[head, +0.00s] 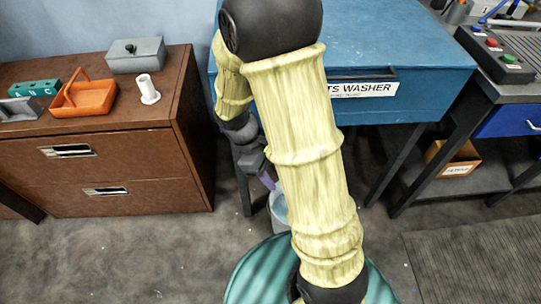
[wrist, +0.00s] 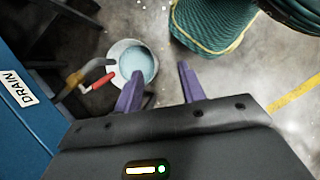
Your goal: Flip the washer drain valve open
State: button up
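The blue parts washer (head: 400,50) stands at the back in the head view; its side with a DRAIN label (wrist: 18,88) fills the left of the wrist view. The drain valve (wrist: 75,79) sticks out from that side, a brass-coloured body with a red lever (wrist: 97,82). The lever points right and slightly up in the picture. My gripper (wrist: 160,70) is open and empty, its two purple fingers apart, to the right of the lever and not touching it. In the head view my arm hides the valve and most of my gripper; a purple finger (head: 267,181) shows.
A pale bucket (wrist: 115,52) holding bluish liquid stands on the floor below the valve; part shows in the head view (head: 278,212). A brown cabinet (head: 110,165) stands left, a workbench (head: 500,90) right. Grey floor (head: 130,255) is open in front of the cabinet.

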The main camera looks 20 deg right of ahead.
jog(key=r+m, duration=0.1)
jog(key=r+m+t+y+p, duration=0.1)
jog(key=r, duration=0.1)
jog(key=r+m+y+p, duration=0.1)
jog(key=r, duration=0.1)
jog(key=shift+s+a+t, duration=0.25)
jog(key=shift+a+t, duration=0.15)
jog(key=shift+m, duration=0.3)
jog(key=c, duration=0.6)
jog(key=shift+r+m+t+y, duration=0.25)
jog(key=shift+m+t+y, duration=0.05)
grip_shut()
notch_tip(320, 180, up, 4)
jog(key=m+t, duration=0.2)
jog(key=m+t+y, duration=0.1)
jog(key=m, duration=0.2)
jog(key=shift+d+f+t, duration=0.1)
jog(key=shift+f+t, duration=0.05)
jog(key=shift+t, duration=0.25)
